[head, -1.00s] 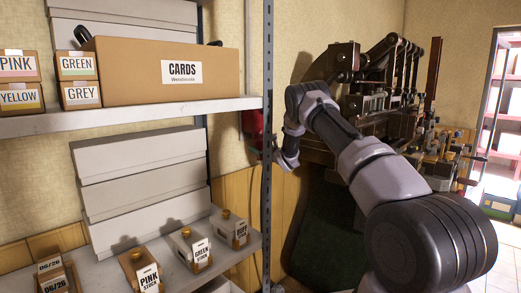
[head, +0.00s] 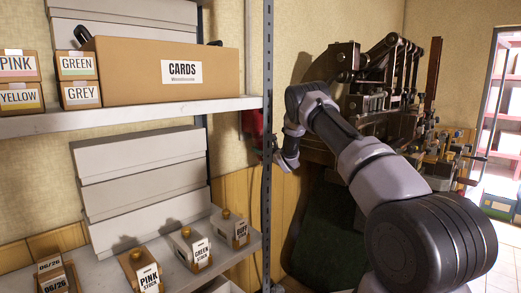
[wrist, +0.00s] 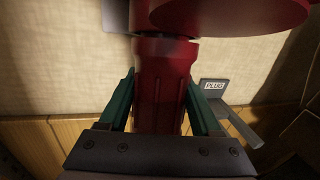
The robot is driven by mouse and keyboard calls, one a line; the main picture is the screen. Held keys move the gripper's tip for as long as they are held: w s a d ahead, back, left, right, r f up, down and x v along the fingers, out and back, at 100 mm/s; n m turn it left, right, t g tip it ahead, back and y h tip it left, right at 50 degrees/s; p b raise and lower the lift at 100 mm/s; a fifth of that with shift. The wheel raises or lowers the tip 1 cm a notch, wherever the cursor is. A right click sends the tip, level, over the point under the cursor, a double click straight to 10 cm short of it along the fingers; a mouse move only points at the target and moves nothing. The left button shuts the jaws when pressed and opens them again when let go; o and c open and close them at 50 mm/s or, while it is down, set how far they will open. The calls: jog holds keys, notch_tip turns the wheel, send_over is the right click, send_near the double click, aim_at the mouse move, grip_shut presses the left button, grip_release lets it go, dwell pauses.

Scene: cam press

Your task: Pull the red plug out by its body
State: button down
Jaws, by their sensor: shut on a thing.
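The red plug's ridged body (wrist: 163,75) stands in the middle of the wrist view. My gripper (wrist: 160,92) is shut on it, with one green finger at each side. The upper end of the body meets a dark joint under a wider red part (wrist: 235,12). I cannot tell whether the plug is fully seated. In the head view, a red part (head: 251,122) shows behind the shelf post, and my gripper is mostly hidden there.
A small sign reading PLUG (wrist: 213,85) is beside the body at the right. The metal shelf post (head: 267,190) stands close to my wrist. A dark press (head: 385,75) stands right of and behind my arm. Shelves with boxes fill the left.

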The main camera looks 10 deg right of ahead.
jog(key=shift+s+d+f, duration=0.1)
jog(key=shift+s+f, duration=0.05)
jog(key=shift+f, duration=0.45)
jog(key=shift+s+d+f, duration=0.1)
jog(key=shift+s+f, duration=0.05)
jog(key=shift+f, duration=0.45)
